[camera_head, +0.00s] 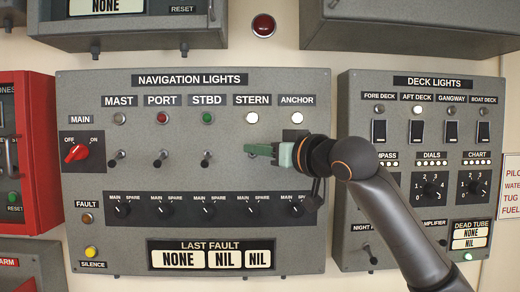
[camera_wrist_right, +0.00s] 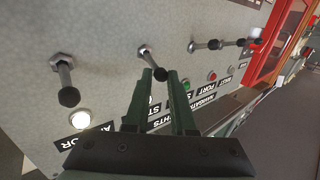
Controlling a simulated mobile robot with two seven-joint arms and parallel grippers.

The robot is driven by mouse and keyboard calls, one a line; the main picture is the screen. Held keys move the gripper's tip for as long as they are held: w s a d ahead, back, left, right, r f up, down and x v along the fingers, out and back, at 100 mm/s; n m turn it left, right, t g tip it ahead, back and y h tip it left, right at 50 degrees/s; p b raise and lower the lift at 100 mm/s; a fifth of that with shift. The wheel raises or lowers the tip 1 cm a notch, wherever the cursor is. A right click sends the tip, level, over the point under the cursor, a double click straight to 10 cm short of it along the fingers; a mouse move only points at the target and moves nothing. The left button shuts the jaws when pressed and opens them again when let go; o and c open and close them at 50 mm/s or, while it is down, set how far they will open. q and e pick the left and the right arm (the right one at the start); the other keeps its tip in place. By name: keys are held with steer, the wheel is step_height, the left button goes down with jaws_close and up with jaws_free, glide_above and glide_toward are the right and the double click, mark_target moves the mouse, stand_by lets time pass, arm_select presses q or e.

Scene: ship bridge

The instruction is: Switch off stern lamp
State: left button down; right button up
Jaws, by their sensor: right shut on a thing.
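The grey navigation lights panel (camera_head: 90,255) has a row of lamps with a toggle lever below each. The white stern lamp (camera_head: 252,117) looks lit. My right gripper (camera_head: 250,150) is in front of the stern column, below that lamp, and hides the stern lever in the head view. In the right wrist view, the stern lever (camera_wrist_right: 152,60) has its dark knob between the fingertips of my right gripper (camera_wrist_right: 160,75), which is shut on it. My left gripper is not in view.
The anchor lever (camera_wrist_right: 65,78) stands close beside the gripper, with the lit anchor lamp (camera_head: 296,117) above it. The starboard lever (camera_head: 206,158) is on the other side. The deck lights panel (camera_head: 355,90) is to the right, partly behind my right arm.

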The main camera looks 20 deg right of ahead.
jaws_close()
steer(key=shift+w+f+n+t+y+b, duration=0.1)
steer(key=shift+f+n+t+y+b, duration=1.15)
steer(key=shift+n+b, duration=0.4)
steer(key=shift+w+f+n+t+y+b, duration=0.1)
steer(key=shift+f+n+t+y+b, duration=1)
steer(key=shift+n+y+b, duration=0.4)
steer(key=shift+r+n, duration=0.1)
steer(key=shift+n, duration=0.25)
steer(key=o, duration=0.8)
jaws_free()
